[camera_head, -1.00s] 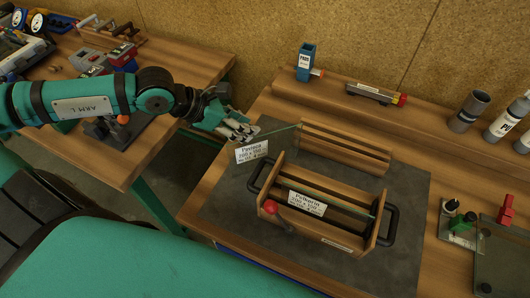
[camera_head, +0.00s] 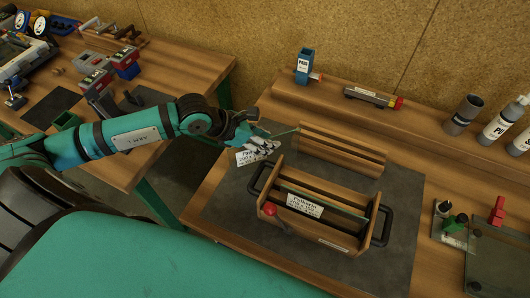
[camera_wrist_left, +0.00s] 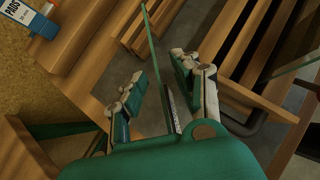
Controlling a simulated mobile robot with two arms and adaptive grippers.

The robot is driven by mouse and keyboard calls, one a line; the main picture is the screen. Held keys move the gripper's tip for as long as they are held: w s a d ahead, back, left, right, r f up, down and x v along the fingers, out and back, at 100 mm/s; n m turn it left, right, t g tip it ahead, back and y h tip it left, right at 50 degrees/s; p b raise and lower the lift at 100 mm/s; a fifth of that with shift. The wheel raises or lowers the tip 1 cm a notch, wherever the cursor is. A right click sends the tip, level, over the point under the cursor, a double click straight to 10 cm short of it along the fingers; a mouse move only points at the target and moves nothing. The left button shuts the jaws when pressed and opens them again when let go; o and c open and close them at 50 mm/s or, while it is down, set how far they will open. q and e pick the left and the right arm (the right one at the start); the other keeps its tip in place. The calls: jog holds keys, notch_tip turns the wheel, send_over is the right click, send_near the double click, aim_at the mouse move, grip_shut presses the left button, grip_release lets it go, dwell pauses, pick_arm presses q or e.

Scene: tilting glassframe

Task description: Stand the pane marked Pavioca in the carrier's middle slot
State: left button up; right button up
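The Pavioca pane (camera_head: 247,157) stands upright at the left end of a slotted wooden rack (camera_head: 340,150); its white label is partly hidden by my fingers. My left gripper (camera_head: 262,148) is at this pane. In the left wrist view the pane (camera_wrist_left: 156,62) shows edge-on between my two spread fingers, with a visible gap on the left finger's side. The wooden carrier (camera_head: 312,233), with black end handles, stands in front of the rack. It holds another pane whose label (camera_head: 305,204) seems to read Pelkorin; I cannot tell which slot. My right gripper is not in view.
A red knob (camera_head: 269,209) sits at the carrier's left front. A blue PADS box (camera_head: 304,65) and a red-ended tool (camera_head: 374,97) are on the back ledge. Bottles and small clamps stand at the right. A gap separates this bench from the left bench.

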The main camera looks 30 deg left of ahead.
pick_arm(q)
jog(key=shift+c, duration=0.3)
grip_shut()
